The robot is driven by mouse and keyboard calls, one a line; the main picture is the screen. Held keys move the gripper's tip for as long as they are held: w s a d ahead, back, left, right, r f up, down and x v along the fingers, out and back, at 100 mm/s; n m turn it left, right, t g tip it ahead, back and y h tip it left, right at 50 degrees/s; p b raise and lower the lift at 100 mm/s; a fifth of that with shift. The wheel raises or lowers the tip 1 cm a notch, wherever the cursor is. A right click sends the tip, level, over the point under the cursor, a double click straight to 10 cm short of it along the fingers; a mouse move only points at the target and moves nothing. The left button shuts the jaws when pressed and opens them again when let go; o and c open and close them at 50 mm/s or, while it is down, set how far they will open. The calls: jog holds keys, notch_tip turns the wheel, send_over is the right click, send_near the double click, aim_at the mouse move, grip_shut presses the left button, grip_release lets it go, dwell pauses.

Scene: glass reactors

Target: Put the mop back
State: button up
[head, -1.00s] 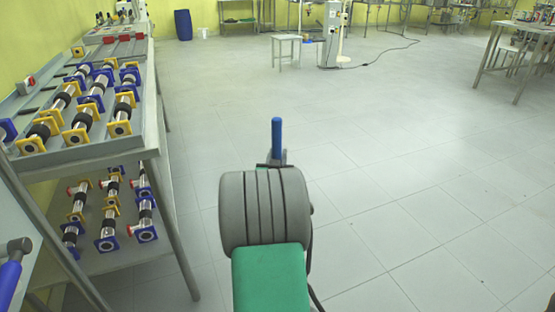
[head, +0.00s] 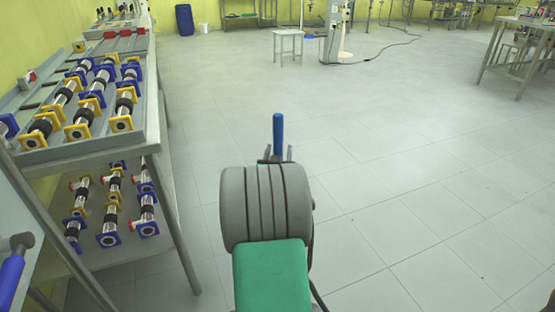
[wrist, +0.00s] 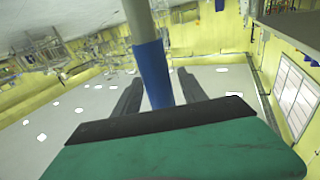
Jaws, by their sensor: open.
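The mop shows as an upright blue handle end (head: 278,134) just beyond my gripper (head: 276,156) in the head view. Its lower part is hidden behind my arm. In the wrist view the blue grip (wrist: 154,72) and a grey pole run between the two dark fingers of my gripper (wrist: 155,90). The fingers are open, one on each side of the handle, with a visible gap. The mop head is not in view, and I cannot tell what the mop rests on.
A metal rack (head: 150,150) with glass tube parts on two levels stands close on the left. A blue-handled bar (head: 12,275) shows at the lower left edge. A stool (head: 288,45) and a white stand (head: 333,35) are far ahead. The floor (head: 420,180) to the right is clear.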

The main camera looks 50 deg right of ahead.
jog(key=v, duration=1.1)
jog(key=w+a+f+n+g+y, duration=0.1)
jog(key=w+a+f+y, duration=0.15)
jog(key=a, duration=0.35)
jog(key=w+a+f+n+y, duration=0.1)
jog(key=w+a+f+y, duration=0.1)
jog(key=a+y, duration=0.3)
jog(key=w+a+f+n+g+y, duration=0.1)
jog(key=w+a+f+y, duration=0.1)
jog(key=a, duration=0.5)
jog(key=s+a+n+g+y, duration=0.2)
jog(key=s+a+n+y, duration=0.1)
jog(key=a, duration=0.8)
jog(key=s+a+f+n+g+y, duration=0.1)
jog(key=s+a+n+g+y, duration=0.2)
jog(key=a, duration=0.8)
jog(key=s+n, duration=0.2)
jog(key=s, duration=0.2)
jog(key=shift+s+a+n+g, duration=0.3)
jog(key=shift+s, duration=0.1)
jog(key=shift+f, duration=0.15)
